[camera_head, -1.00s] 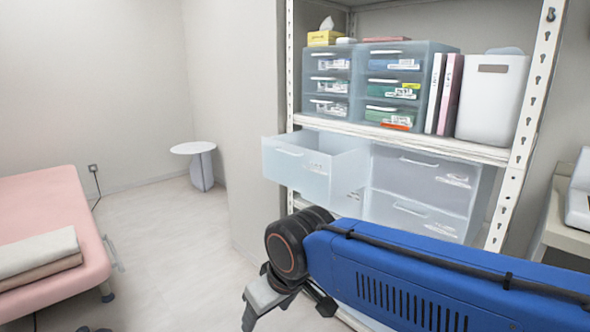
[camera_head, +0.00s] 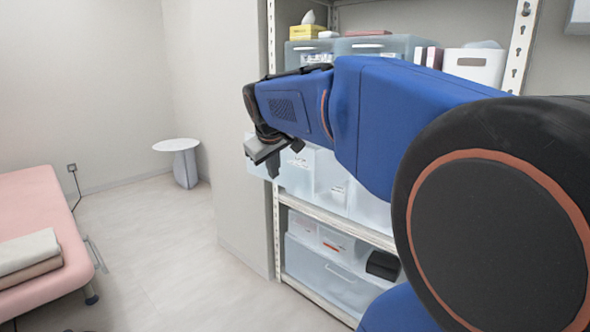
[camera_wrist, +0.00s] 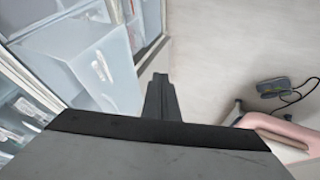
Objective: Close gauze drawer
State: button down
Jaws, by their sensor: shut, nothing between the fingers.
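The pulled-out translucent drawer (camera_head: 295,178) juts from the left of the shelf's middle level, partly hidden behind my arm. Its label is not readable. In the wrist view, the open drawer (camera_wrist: 92,62) shows large at the left, its front panel nearest the fingers. My gripper (camera_head: 273,168) is shut and empty, just in front of the drawer front in the head view. In the wrist view, its closed fingers (camera_wrist: 162,98) point up the picture, to the right of the drawer. I cannot tell whether they touch it.
My blue arm covers much of the shelf. Upper drawers (camera_head: 372,45), a tissue box (camera_head: 307,33) and a white bin (camera_head: 474,66) stand on top. A clear bin (camera_head: 325,280) sits below. A round table (camera_head: 178,145) and pink bed (camera_head: 35,200) are left; floor between is clear.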

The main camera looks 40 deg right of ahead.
jog(key=w+d+r, duration=0.2)
jog(key=d+r, duration=0.1)
jog(key=d, duration=0.4)
send_near(296, 176)
jog(key=shift+h, duration=0.4)
jog(key=shift+a+x, duration=0.15)
jog(key=shift+x, duration=0.9)
jog(key=shift+a+x, duration=0.2)
jog(key=shift+x, duration=0.85)
jog(key=shift+w+f, duration=0.1)
jog(key=shift+f, duration=0.1)
jog(key=d, duration=1.9)
jog(key=shift+w+d, duration=0.25)
jog(key=shift+w, duration=0.1)
jog(key=shift+a, duration=0.1)
